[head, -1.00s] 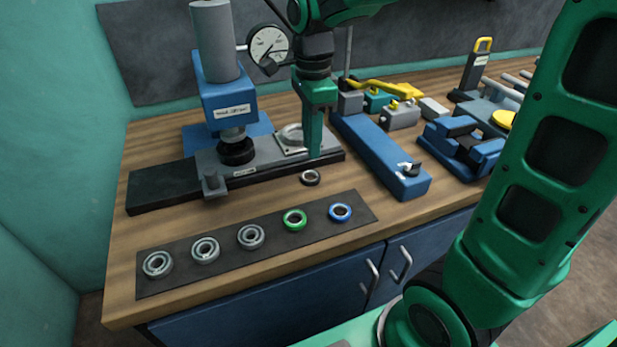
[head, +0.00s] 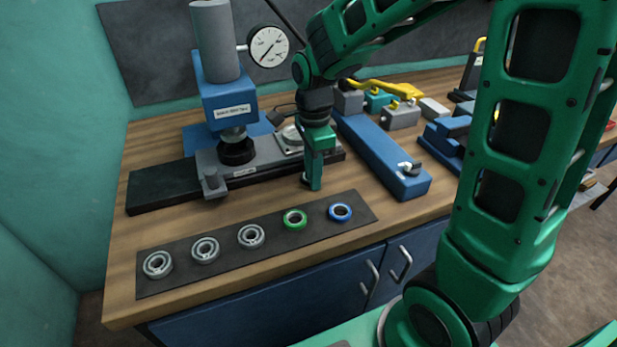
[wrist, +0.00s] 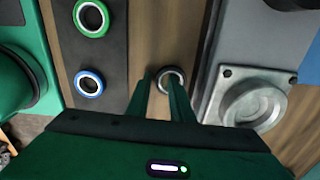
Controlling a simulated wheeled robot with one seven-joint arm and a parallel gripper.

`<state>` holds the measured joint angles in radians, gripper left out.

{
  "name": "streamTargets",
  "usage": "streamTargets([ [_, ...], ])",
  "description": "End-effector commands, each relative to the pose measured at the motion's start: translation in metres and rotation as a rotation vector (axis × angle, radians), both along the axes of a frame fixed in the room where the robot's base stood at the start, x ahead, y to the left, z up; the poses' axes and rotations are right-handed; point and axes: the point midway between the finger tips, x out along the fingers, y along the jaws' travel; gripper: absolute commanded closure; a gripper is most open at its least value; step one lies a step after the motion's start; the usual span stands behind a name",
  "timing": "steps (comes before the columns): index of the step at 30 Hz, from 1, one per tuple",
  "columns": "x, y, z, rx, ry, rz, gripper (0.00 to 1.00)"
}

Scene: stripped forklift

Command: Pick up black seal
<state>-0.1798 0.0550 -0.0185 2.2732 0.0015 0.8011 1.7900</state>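The black seal (wrist: 173,70) is a small dark ring with a pale inner edge, lying on the bare wood of the workbench. In the wrist view it sits at the tip of the right finger, whose end covers its near part. In the head view my gripper almost wholly hides it. My gripper (head: 312,186) points down over the seal, between the dark strip and the grey fixture. In the wrist view my gripper (wrist: 160,80) has its two fingers apart with nothing held between them. I cannot tell whether the right fingertip touches the seal.
A dark strip (head: 270,254) holds several grey rings, a green-rimmed ring (head: 294,219) and a blue-rimmed ring (head: 340,212). A blue press (head: 225,100) with a grey fixture (head: 265,162) stands behind. A long blue block (head: 385,160) lies to the right.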

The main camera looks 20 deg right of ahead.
Motion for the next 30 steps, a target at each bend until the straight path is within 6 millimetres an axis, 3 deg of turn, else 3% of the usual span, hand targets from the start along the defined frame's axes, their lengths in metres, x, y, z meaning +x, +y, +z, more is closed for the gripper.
streamTargets([
  [4,0.000,0.000,0.000,0.000,0.000,0.000,0.82],
  [6,0.000,0.000,0.000,0.000,0.000,0.000,0.99],
  [7,0.000,0.000,0.000,0.000,0.000,0.000,1.00],
  [20,0.001,0.000,0.005,0.001,-0.003,0.000,1.00],
  [29,0.001,0.000,0.043,0.001,-0.005,0.001,1.00],
  [30,-0.004,0.007,0.047,0.001,-0.003,0.005,1.00],
])
